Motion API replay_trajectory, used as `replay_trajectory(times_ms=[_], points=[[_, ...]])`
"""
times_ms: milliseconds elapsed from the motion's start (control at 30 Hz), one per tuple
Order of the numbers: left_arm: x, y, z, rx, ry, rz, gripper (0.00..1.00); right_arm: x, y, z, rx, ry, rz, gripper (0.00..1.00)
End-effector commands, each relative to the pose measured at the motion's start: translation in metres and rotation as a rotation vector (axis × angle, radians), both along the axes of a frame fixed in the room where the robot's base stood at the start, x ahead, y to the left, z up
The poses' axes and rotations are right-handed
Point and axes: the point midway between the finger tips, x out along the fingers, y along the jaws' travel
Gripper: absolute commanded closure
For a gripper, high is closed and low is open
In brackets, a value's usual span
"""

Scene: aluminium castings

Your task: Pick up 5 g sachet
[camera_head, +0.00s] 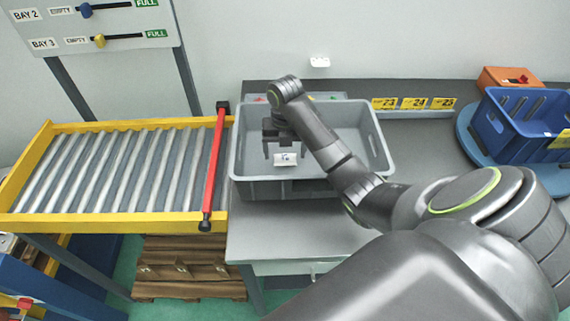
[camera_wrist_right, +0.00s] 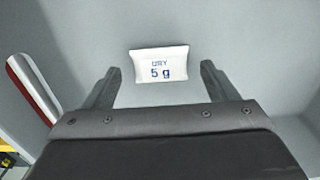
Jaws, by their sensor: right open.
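The 5 g sachet (camera_wrist_right: 160,64) is a small white packet with blue print reading "DRY 5 g". It lies on the grey floor of the grey crate (camera_head: 377,150). In the head view the sachet (camera_head: 287,158) shows just below my right gripper (camera_head: 281,153). My right gripper is open. In the right wrist view its two fingers (camera_wrist_right: 158,90) stand apart, with the sachet between and slightly beyond their tips. I cannot tell the exact height of the fingers above it. My left gripper is not in view.
Crate walls surround the right gripper. A roller conveyor (camera_head: 110,170) with a red bar (camera_head: 214,165) adjoins the bench on the left. A blue crate (camera_head: 525,125) and an orange box (camera_head: 505,78) stand at the right. Bare bench (camera_head: 425,150) lies right of the grey crate.

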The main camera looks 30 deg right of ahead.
Motion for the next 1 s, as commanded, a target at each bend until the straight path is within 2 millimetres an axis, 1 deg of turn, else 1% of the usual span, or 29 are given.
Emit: replay_trajectory(times_ms=[33, 100, 300, 333, 600, 700, 1000], points=[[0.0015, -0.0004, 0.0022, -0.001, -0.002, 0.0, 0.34, -0.0016, 0.0008, -0.0083, 0.002, 0.008, 0.0, 0.2], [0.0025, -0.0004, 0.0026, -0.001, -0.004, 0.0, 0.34, -0.0013, 0.0006, -0.0138, 0.001, 0.005, 0.0, 0.2], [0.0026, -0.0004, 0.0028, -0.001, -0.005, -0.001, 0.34, -0.0011, 0.0002, -0.0153, 0.0, 0.004, 0.0, 0.2], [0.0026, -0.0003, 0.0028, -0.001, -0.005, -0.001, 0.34, -0.0011, 0.0002, -0.0153, 0.0, 0.004, 0.0, 0.21], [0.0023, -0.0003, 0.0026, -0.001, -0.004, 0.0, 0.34, -0.0011, 0.0001, -0.0152, 0.0, 0.004, 0.0, 0.57], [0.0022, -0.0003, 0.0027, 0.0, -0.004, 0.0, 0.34, -0.0011, 0.0001, -0.0151, 0.0, 0.004, 0.0, 0.68], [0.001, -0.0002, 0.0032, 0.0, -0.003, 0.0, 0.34, -0.0006, 0.0, -0.0119, 0.0, 0.002, 0.0, 0.68]])
